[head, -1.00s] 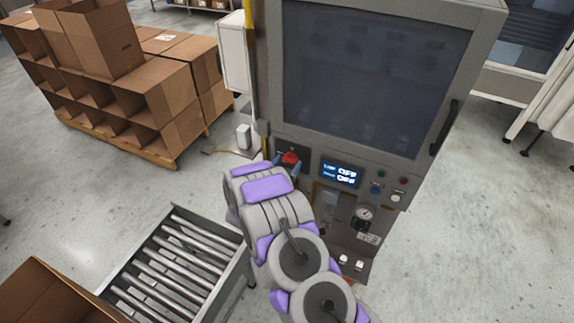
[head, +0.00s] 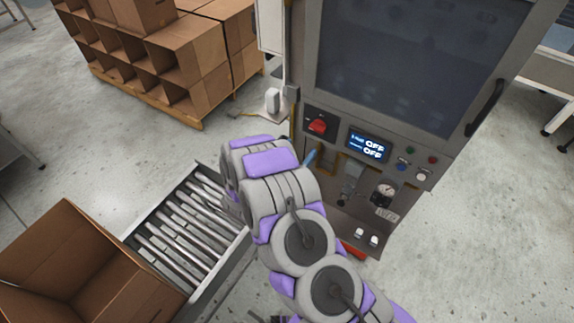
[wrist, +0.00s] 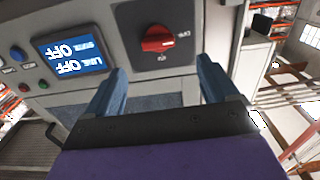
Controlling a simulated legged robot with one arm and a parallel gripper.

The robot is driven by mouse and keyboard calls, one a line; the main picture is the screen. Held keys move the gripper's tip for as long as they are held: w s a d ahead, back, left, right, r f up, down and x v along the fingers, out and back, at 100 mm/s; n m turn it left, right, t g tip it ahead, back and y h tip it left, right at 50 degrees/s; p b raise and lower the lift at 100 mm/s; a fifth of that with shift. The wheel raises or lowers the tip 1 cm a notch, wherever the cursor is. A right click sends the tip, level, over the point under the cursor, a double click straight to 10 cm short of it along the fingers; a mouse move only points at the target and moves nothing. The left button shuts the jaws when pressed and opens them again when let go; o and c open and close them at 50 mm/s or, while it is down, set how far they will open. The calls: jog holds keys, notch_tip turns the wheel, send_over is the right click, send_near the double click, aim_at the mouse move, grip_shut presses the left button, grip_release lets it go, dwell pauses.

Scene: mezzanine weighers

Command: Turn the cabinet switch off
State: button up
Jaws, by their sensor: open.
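The cabinet (head: 300,160) stands at the upper right in the head view, with a dark window above a control panel. Its red rotary switch (head: 318,126) sits on a dark plate at the panel's left. The display (head: 369,146) beside it reads OFF on two lines. In the wrist view, the red switch (wrist: 158,40) is ahead of my gripper (wrist: 160,90), between and beyond the two blue fingers. The fingers are apart, empty and clear of the switch.
A roller conveyor (head: 137,240) and an open cardboard box (head: 60,235) stand at the lower left. Stacked cartons (head: 190,60) on a pallet are behind.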

jog(key=v, duration=0.7)
dwell(0.4)
